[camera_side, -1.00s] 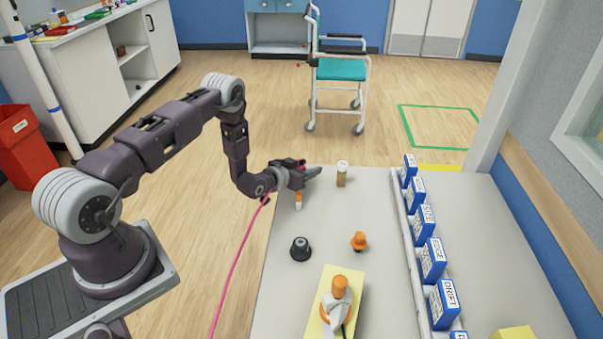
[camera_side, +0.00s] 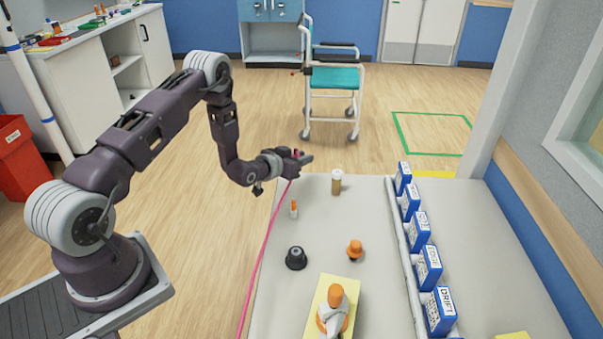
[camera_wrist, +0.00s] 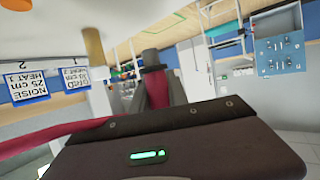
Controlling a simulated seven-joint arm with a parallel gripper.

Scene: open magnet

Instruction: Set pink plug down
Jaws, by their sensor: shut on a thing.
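My gripper (camera_side: 304,158) is above the far left corner of the grey table (camera_side: 375,270), shut on the pink plug. The plug shows as a small pink bit at the jaws (camera_side: 297,152), mostly hidden by the fingers. In the wrist view the pink plug (camera_wrist: 157,88) sits between the two grey fingers. A pink cable (camera_side: 266,245) hangs from the gripper along the table's left edge and out of the bottom of the side view. The plug appears clear of the tabletop.
Near the gripper stand a small orange-and-white piece (camera_side: 294,209) and a tan bottle with a white cap (camera_side: 336,183). Nearer are a black knob (camera_side: 296,258), an orange knob (camera_side: 355,250) and a yellow board (camera_side: 347,290). Blue labelled cards (camera_side: 429,268) line a rail at right.

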